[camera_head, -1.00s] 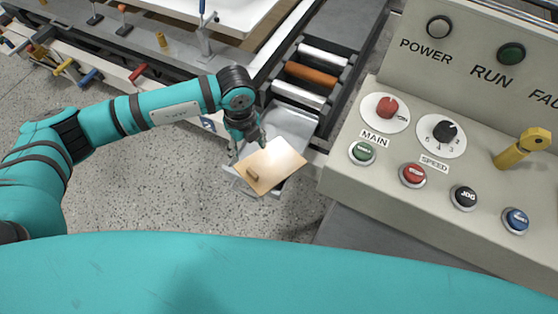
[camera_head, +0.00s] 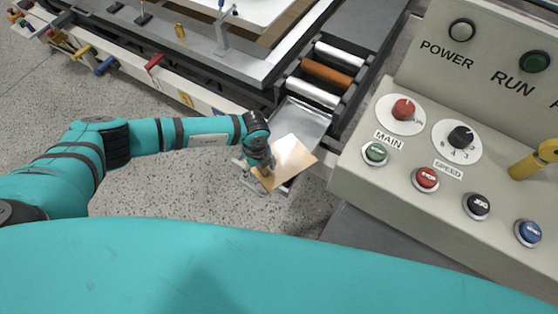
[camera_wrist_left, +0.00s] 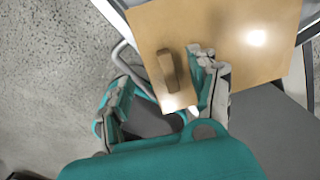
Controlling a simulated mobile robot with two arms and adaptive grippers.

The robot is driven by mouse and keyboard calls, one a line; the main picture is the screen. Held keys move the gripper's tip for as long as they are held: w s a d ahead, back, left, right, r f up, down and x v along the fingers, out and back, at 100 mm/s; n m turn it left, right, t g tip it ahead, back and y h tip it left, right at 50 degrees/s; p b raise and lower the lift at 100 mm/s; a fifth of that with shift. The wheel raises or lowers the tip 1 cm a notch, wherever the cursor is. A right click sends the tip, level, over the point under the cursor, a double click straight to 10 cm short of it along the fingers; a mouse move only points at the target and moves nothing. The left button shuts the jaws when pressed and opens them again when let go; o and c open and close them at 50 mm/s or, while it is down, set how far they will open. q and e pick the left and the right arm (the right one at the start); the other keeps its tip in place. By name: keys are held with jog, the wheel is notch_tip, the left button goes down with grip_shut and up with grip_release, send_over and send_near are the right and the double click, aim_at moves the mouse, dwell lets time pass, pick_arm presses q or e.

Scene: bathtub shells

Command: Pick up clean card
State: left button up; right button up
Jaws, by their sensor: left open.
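The clean card is a flat tan sheet (camera_head: 291,158) with a small wooden grip block on it, lying on the metal tray below the rollers. In the left wrist view the card (camera_wrist_left: 262,20) fills the upper right, and its block (camera_wrist_left: 168,70) stands near the lower left edge. My left gripper (camera_head: 258,176) is over the card's left part and hides the block in the head view. In the left wrist view the gripper (camera_wrist_left: 163,90) is open, one finger to each side of the block, with a wider gap on the left. My right gripper is not in view.
The metal tray (camera_head: 302,117) shows above the card, with several rollers (camera_head: 327,72) beyond it. The control panel (camera_head: 385,185), with knobs and buttons, stands close on the right. A machine frame with clamps runs along the upper left. Speckled floor is open at lower left.

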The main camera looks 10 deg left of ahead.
pick_arm(q)
jog(key=shift+f, duration=0.65)
grip_shut()
jog(key=shift+r, duration=0.15)
